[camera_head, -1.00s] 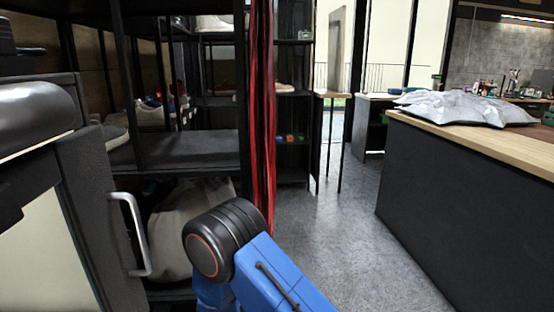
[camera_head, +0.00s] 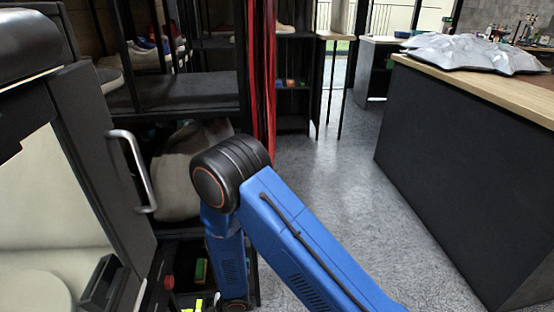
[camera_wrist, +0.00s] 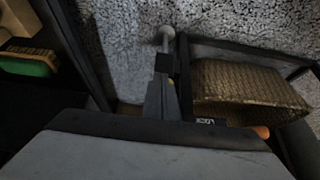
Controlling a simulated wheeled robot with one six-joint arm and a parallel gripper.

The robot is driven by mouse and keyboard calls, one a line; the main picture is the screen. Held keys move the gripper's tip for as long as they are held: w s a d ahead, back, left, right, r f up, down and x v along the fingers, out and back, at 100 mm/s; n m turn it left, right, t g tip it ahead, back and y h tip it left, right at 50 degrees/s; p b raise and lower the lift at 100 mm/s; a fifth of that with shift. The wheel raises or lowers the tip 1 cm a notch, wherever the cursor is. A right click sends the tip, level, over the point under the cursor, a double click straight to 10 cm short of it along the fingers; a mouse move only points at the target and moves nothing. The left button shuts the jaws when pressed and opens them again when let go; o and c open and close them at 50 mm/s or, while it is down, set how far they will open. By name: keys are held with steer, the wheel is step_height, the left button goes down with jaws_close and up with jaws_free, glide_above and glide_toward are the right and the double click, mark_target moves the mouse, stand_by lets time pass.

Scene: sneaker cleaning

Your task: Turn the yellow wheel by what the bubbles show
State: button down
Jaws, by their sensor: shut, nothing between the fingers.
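I cannot make out the yellow wheel or any bubbles in either view. Small bright yellow-green patches (camera_head: 192,304) show at the bottom edge of the head view, too cut off to identify. My gripper (camera_wrist: 164,88) shows in the wrist view, shut and empty, pointing down toward the grey floor. In the head view my blue arm bends down beside the shelf, and the gripper's end is out of sight below the frame.
A woven basket (camera_wrist: 240,85) is right of my gripper, with a small orange object (camera_wrist: 262,132) near it. A green-based brush (camera_wrist: 25,64) lies at left. A grey cabinet with a metal handle (camera_head: 143,170) stands at left. A wood-topped counter (camera_head: 490,85) is right; floor (camera_head: 345,170) between is clear.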

mark_target(193, 304)
step_height(193, 304, up, 6)
steer(key=shift+d, duration=0.35)
stand_by(0.4)
